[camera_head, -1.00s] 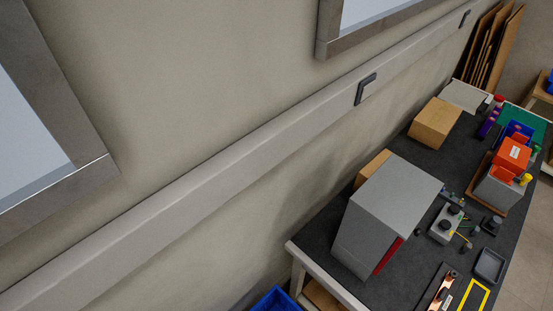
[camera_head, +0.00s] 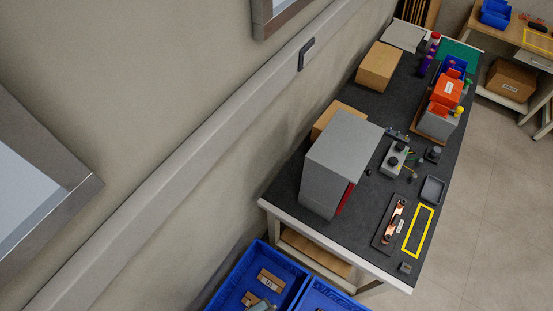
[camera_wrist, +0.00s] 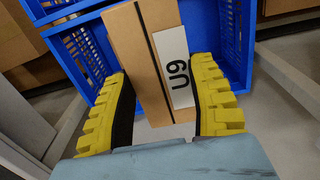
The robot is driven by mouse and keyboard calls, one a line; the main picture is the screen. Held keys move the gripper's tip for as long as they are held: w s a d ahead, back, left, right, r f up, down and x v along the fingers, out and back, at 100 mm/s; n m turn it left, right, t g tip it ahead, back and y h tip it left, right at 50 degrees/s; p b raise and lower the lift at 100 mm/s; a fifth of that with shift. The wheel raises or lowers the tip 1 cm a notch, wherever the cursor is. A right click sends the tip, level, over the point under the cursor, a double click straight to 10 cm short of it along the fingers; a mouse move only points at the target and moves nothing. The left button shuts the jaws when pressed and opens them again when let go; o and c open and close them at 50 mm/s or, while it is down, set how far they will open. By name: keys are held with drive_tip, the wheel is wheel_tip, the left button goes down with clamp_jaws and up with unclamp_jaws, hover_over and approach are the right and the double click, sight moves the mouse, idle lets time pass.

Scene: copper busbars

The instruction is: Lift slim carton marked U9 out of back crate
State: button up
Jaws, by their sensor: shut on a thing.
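The slim brown carton (camera_wrist: 143,60) has a black stripe and a white label (camera_wrist: 176,68) reading U9, upside down in the wrist view. My gripper (camera_wrist: 158,80) has its yellow ribbed fingers on either side of the carton and is shut on it. Blue crate walls (camera_wrist: 237,40) show behind and beside the carton. I cannot tell how far the carton is clear of them. In the head view a blue crate (camera_head: 232,282) stands at the bottom, with labelled brown cartons (camera_head: 270,280) inside. A grey shape at its lower edge is unclear.
A second blue crate (camera_head: 318,296) stands beside the first, partly cut off. The dark workbench (camera_head: 385,265) is close by, with a grey cabinet (camera_head: 338,165), a busbar piece (camera_head: 391,222) and a yellow outlined rectangle (camera_head: 418,231). The wall (camera_head: 150,110) runs along the left.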

drive_tip(key=s+d+r+p, duration=0.2)
drive_tip(key=d+r+p, duration=0.5)
drive_tip(key=r+p, duration=0.5)
drive_tip(key=p, duration=0.3)
drive_tip(key=shift+s+d, duration=0.3)
drive_tip(key=shift+d, duration=0.05)
